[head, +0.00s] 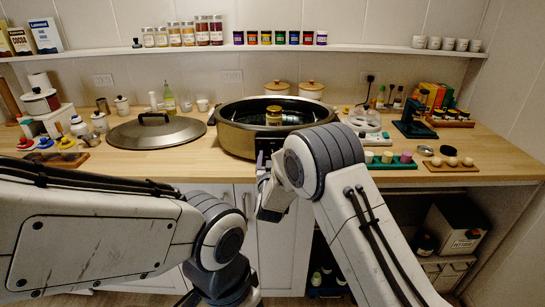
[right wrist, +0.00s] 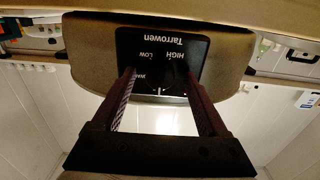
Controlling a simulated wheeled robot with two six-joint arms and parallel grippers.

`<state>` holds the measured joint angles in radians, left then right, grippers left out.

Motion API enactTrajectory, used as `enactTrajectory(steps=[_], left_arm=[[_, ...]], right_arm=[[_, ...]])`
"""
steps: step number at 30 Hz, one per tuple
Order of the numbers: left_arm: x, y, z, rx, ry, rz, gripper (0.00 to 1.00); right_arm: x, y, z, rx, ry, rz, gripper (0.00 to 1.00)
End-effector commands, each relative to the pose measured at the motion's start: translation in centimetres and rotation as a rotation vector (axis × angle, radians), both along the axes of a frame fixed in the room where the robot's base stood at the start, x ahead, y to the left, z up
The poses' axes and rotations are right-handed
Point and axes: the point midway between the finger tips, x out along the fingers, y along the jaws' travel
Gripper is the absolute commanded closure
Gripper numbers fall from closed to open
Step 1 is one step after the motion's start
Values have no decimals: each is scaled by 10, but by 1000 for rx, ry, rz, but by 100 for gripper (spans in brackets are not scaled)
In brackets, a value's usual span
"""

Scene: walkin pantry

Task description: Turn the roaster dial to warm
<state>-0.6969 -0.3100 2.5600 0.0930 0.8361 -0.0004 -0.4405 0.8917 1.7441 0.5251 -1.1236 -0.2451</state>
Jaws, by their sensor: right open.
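The roaster (head: 235,140) is a wide dark pan with a bronze outer wall, standing at the front of the wooden counter with a jar inside. Its black control panel (right wrist: 162,52) appears upside down in the right wrist view, with Tarrowen, HIGH, LOW and a partly hidden WARM label. The dark dial (right wrist: 160,88) is hard to make out against the panel; its setting cannot be told. My right gripper (right wrist: 161,78) is open, its fingers either side of the dial area; contact is unclear. In the head view my right gripper (head: 265,165) is at the roaster's front.
The roaster lid (head: 155,131) lies on the counter to the left. A green tray with colored cylinders (head: 388,159) and a board with round items (head: 450,163) stand to the right. My left arm (head: 100,235) fills the lower left, before the cabinet doors.

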Motion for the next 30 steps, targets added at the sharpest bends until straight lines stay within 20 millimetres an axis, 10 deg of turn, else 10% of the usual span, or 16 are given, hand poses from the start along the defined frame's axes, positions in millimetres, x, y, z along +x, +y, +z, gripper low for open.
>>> enactTrajectory(steps=[5, 12, 30], left_arm=[[0, 0, 0, 0, 0, 0, 50], [0, 0, 0, 0, 0, 0, 50], [0, 0, -37, 0, 0, 0, 50]], right_arm=[[0, 0, 0, 0, 0, 0, 24], [0, 0, 0, 0, 0, 0, 100], [0, 1, -5, 210, -10, 1, 100]])
